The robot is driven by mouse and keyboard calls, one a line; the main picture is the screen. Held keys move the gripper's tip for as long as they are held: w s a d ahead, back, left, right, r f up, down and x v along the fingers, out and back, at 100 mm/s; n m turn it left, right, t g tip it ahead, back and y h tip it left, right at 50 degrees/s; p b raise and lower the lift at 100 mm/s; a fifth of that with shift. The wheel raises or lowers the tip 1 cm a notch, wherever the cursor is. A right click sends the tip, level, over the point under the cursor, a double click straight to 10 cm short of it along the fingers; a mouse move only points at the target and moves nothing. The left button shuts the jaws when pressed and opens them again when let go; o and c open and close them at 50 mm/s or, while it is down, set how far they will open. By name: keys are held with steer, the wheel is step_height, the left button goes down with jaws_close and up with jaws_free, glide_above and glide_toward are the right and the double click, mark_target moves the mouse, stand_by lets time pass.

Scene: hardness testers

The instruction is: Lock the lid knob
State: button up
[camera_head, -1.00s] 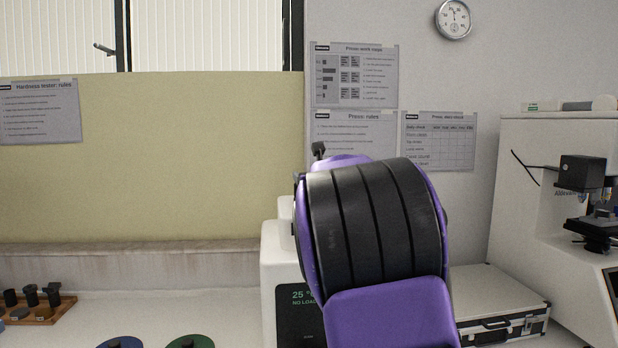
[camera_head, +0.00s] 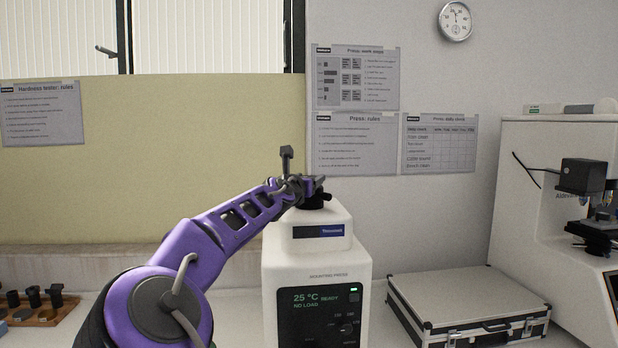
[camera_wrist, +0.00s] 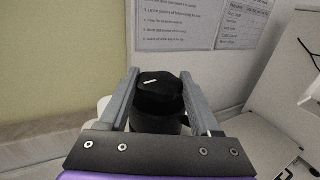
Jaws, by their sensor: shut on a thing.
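The white mounting press (camera_head: 315,276) stands on the bench in the middle of the head view. Its display reads 25 °C, READY and NO LOAD, and a small green light is lit. The black lid knob (camera_head: 315,203) sits on top of the press, partly hidden by my gripper (camera_head: 306,186). In the wrist view the knob (camera_wrist: 160,92) stands between the two grey fingers of my gripper (camera_wrist: 160,78), which are shut on it. A short white line shows on the knob's top, slightly slanted. Whether the lid is locked cannot be told.
A silver-edged case (camera_head: 466,300) lies right of the press. A white tester (camera_head: 532,215) with a black microscope head stands at the far right. A wooden tray (camera_head: 45,314) with black parts is at the far left. A wall with posters is behind the press.

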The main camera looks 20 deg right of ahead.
steer(key=shift+w+a+r+m+g+h+p, duration=0.1)
steer(key=shift+m+g+h+p, duration=0.55)
steer(key=shift+m+g+h, duration=0.45)
steer(key=shift+h, duration=0.3)
steer(key=o, duration=1.4)
steer(key=v, duration=1.7)
steer(key=shift+a+r, duration=0.1)
steer(key=shift+a, duration=0.1)
